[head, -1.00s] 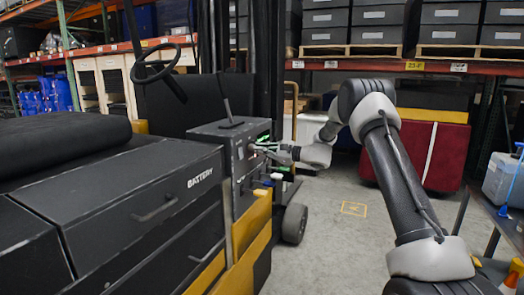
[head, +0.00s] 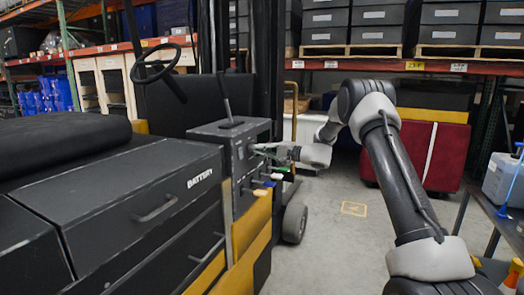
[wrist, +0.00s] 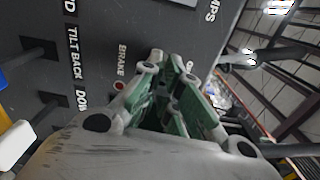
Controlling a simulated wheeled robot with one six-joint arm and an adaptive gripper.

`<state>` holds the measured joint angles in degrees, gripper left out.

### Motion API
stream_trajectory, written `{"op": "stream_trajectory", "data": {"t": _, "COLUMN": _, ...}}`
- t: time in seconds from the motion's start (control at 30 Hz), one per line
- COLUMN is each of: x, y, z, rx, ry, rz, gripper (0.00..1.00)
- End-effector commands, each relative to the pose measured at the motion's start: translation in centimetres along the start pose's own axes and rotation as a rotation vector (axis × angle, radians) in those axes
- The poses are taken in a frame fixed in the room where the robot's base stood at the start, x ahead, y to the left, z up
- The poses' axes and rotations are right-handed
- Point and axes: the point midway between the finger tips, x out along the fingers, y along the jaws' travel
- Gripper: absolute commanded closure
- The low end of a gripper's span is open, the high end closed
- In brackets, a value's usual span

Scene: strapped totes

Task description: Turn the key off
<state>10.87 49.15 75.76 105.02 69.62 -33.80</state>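My gripper (head: 255,149) is at the control panel (head: 238,132) of the forklift, pointing left at its right-hand face. In the wrist view, the two green-padded fingers (wrist: 172,70) reach up to the dark panel (wrist: 92,22), with a narrow gap between them. The key is not visible; the fingers cover that part of the panel. I cannot tell whether the fingers are shut on it. A small red light (wrist: 119,86) is on the panel beside the left finger, near the BRAKE label (wrist: 122,60).
Lever knobs (head: 268,183) stick out of the panel below my gripper. The battery box (head: 150,190) and steering wheel (head: 157,62) are to the left. A red tote (head: 430,152) stands behind my arm. A table with a white container (head: 503,180) is at the right. Floor between is clear.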

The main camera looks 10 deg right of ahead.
Motion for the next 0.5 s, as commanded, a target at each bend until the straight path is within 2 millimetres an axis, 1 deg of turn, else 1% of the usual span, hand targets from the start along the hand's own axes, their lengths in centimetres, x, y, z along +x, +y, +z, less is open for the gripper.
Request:
{"op": "stream_trajectory", "data": {"t": 0.2, "x": 0.05, "y": 0.0, "z": 0.01, "rx": -0.062, "ry": 0.0, "rz": 0.0, "gripper": 1.0}}
{"op": "stream_trajectory", "data": {"t": 0.5, "x": 0.06, "y": 0.0, "z": 0.01, "rx": -0.083, "ry": 0.0, "rz": 0.0, "gripper": 1.0}}
